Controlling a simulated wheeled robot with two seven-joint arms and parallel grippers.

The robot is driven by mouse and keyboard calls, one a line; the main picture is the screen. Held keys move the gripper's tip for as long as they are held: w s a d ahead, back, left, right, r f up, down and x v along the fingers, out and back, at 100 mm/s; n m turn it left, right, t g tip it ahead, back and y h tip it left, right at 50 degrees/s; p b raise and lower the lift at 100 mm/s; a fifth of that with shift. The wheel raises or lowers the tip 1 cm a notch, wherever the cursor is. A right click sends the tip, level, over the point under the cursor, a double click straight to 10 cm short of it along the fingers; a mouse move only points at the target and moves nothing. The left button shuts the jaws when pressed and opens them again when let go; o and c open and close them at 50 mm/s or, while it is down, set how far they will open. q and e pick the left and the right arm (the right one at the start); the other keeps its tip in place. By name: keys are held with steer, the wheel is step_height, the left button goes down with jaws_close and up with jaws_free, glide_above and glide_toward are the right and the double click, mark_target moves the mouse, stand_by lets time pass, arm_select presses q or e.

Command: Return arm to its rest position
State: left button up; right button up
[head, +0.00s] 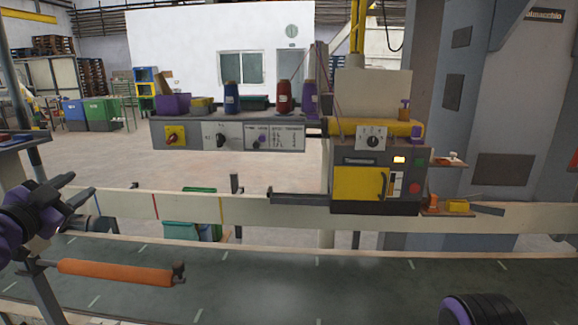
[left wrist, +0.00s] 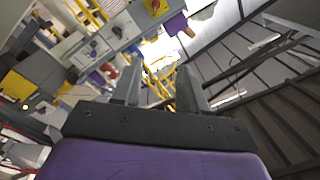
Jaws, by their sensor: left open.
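My left gripper (head: 72,188) is at the left edge of the head view, above the conveyor's near left part. Its dark fingers point to the right and are empty. In the left wrist view the two fingers of the left gripper (left wrist: 160,88) stand apart with nothing between them. A purple and black part of my right arm shows at the bottom right of the head view, but its gripper is out of view.
A dark conveyor belt (head: 290,280) runs across the front. An orange roller (head: 115,272) lies over its left part, below the left gripper. Behind stand a grey control panel (head: 225,136) and a machine with a yellow door (head: 358,184). The belt's middle is clear.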

arm_select(q)
steer(key=s+d+f+n+g+y, duration=0.15)
steer(key=f+n, duration=0.45)
steer(key=f, duration=0.8)
steer(key=s+d+f+n+g+y, duration=0.1)
steer(key=d+f+n+g+y, duration=0.35)
steer(key=f, duration=0.95)
steer(key=s+d+f+n+g+h, duration=0.1)
steer(key=s+d+f+n+g, duration=0.1)
steer(key=s+f, duration=0.6)
steer(key=s+d+f+n+g, duration=0.1)
steer(key=s+f+n+g, duration=0.15)
steer(key=s+f, duration=0.55)
steer(key=s+d+f+g, duration=0.2)
steer(key=s+f, duration=0.4)
steer(key=s, duration=0.2)
steer(key=s+d+f+g+h, duration=0.1)
steer(key=s+d+f+g, duration=0.1)
steer(key=s+f, duration=0.4)
steer(key=shift+s+d+n+g, duration=0.3)
steer(key=shift+s+d+g, duration=0.1)
steer(key=shift+s, duration=0.7)
